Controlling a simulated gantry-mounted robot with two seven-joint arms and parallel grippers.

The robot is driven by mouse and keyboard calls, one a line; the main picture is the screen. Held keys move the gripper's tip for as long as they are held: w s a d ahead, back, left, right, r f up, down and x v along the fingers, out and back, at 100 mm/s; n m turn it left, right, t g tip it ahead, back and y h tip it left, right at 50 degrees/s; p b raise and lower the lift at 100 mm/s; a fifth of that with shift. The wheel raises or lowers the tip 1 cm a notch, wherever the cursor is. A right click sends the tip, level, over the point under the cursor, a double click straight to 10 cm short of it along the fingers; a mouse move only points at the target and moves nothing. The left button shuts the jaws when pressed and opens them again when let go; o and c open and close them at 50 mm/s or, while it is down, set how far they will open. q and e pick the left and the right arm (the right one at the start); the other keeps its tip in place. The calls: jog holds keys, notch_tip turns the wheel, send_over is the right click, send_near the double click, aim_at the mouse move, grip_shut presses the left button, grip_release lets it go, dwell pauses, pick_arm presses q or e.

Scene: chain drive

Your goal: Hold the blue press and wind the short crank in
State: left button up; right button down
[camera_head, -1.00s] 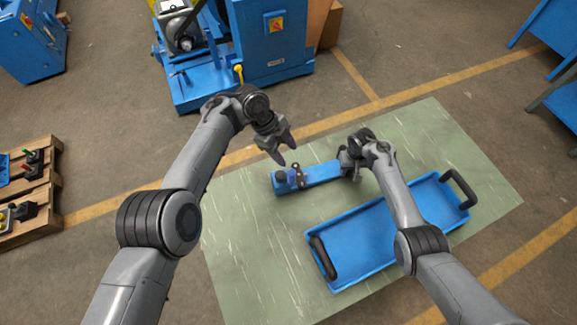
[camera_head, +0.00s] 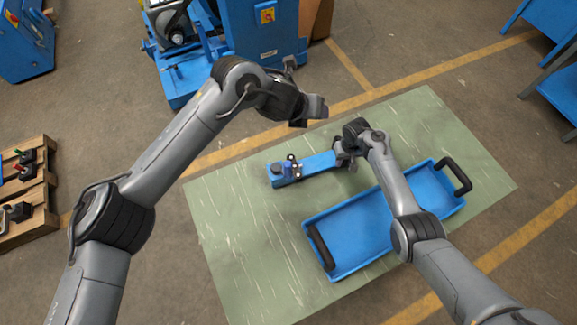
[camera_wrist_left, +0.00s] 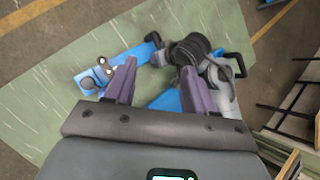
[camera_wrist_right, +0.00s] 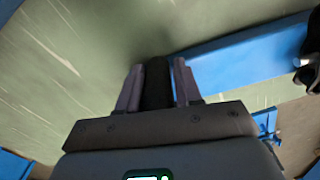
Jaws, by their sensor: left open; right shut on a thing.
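The blue press (camera_head: 318,164) is a long blue bar lying on the green mat. Its left end carries a dark round knob (camera_head: 277,169) and a small crank-like fitting (camera_head: 293,168); it also shows in the left wrist view (camera_wrist_left: 134,53). My right gripper (camera_head: 342,153) is at the press's right end. In the right wrist view it is shut on a dark upright grip (camera_wrist_right: 157,82) beside the blue bar. My left gripper (camera_head: 317,107) is raised above the mat, beyond the press. In the left wrist view its fingers (camera_wrist_left: 158,85) are apart and empty.
A blue tray (camera_head: 350,225) with black handles lies in front of the press, under my right arm. The green mat (camera_head: 235,235) is clear to the left. A blue machine (camera_head: 262,45) stands behind, and a wooden pallet (camera_head: 30,205) is at the far left.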

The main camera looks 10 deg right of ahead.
pick_arm(q)
jog(key=s+a+f+m+y, duration=0.2)
jog(key=s+a+f+m, duration=0.15)
jog(key=s+f, duration=0.4)
jog(key=y, duration=0.2)
send_over(288, 167)
jog(key=s+a, duration=0.2)
notch_tip(288, 167, down, 6)
jog(key=shift+n+g+h, duration=0.25)
jog(key=shift+g+h, duration=0.05)
jog(key=shift+g, duration=0.1)
jog(key=x, duration=1.1)
jog(key=shift+w+a+f, duration=0.15)
jog(key=shift+f, duration=0.05)
jog(key=c, duration=1)
